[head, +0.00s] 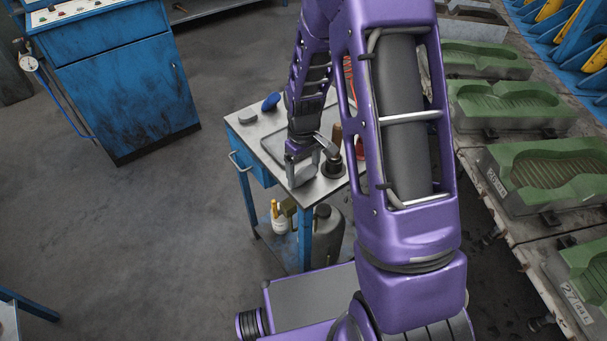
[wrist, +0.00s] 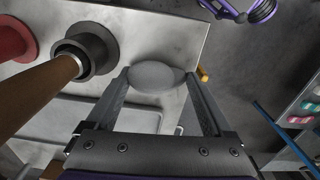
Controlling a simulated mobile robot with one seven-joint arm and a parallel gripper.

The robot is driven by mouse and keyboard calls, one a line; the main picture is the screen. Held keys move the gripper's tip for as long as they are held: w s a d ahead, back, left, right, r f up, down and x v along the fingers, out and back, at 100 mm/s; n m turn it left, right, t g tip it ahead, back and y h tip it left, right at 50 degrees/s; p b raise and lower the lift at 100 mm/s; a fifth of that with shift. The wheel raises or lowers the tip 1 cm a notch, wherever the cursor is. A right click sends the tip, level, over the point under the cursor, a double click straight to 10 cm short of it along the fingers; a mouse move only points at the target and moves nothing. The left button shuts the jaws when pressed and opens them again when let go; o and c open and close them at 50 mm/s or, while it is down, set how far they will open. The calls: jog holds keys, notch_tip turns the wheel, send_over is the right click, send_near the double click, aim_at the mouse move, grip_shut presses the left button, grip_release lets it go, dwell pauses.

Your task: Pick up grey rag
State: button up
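A grey oval, smooth-looking thing, which I take to be the grey rag (wrist: 157,77), lies on the metal table top near its edge in the wrist view. My gripper (wrist: 158,76) is open, with one finger at each end of the rag. I cannot tell whether the fingertips touch it. In the head view my gripper (head: 303,180) points down over the front part of the small blue table (head: 278,163). The rag is mostly hidden there by the fingers.
A dark cup (head: 333,167) stands close beside my gripper, with a wooden handle (wrist: 40,95) near it. A red flanged thing (wrist: 14,37) is beyond. A blue item (head: 271,102) and grey round piece (head: 247,118) lie farther back. Green moulds (head: 556,175) line the right.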

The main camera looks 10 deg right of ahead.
jog(key=c, duration=0.8)
jog(key=shift+o, duration=0.2)
jog(key=shift+r, duration=0.1)
notch_tip(320, 180, up, 10)
jog(key=shift+f+p, duration=0.1)
jog(key=shift+p, duration=0.3)
jog(key=o, duration=0.6)
jog(key=c, duration=0.7)
jog(key=shift+o, duration=0.2)
jog(key=shift+r+p, duration=0.9)
jog(key=shift+r, duration=0.5)
notch_tip(320, 180, up, 4)
send_over(303, 169)
jog(key=shift+r, duration=0.1)
